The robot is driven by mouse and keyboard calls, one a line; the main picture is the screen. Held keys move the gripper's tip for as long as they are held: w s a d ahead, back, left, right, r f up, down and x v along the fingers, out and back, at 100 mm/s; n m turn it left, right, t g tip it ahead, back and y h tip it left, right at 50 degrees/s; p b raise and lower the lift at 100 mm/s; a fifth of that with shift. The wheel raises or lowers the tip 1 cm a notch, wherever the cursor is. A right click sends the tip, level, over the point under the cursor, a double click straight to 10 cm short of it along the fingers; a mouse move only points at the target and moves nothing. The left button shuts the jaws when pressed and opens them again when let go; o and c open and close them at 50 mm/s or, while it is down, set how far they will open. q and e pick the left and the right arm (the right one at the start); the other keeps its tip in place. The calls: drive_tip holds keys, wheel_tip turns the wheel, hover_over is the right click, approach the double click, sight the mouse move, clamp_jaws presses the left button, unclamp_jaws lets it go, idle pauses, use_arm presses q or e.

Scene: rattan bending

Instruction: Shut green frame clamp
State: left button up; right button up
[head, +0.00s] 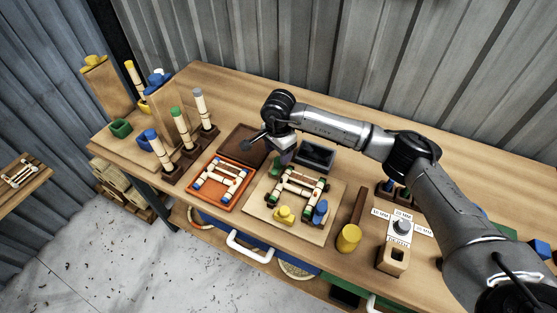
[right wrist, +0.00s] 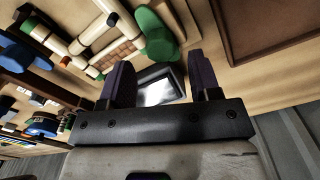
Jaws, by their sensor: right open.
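The green frame clamp (head: 274,169) stands at the back-left corner of the light wooden board that carries a pale rattan frame (head: 297,188). My right gripper (head: 282,157) points down close beside this clamp, partly covering it. In the right wrist view the rounded green clamp (right wrist: 157,36) lies just beyond my two dark fingers (right wrist: 160,72). The fingers are apart with nothing held between them. I cannot tell whether the clamp is open or shut. My left gripper is not in view.
A yellow clamp (head: 284,214) and a blue clamp (head: 320,208) sit at the board's front side. A dark tray (head: 316,154) stands behind the board. An orange tray (head: 205,199) with another frame lies left. A yellow-headed mallet (head: 349,238) lies right.

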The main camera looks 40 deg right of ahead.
sight(278, 160)
drive_tip(key=shift+f, duration=2)
drive_tip(key=c, duration=0.9)
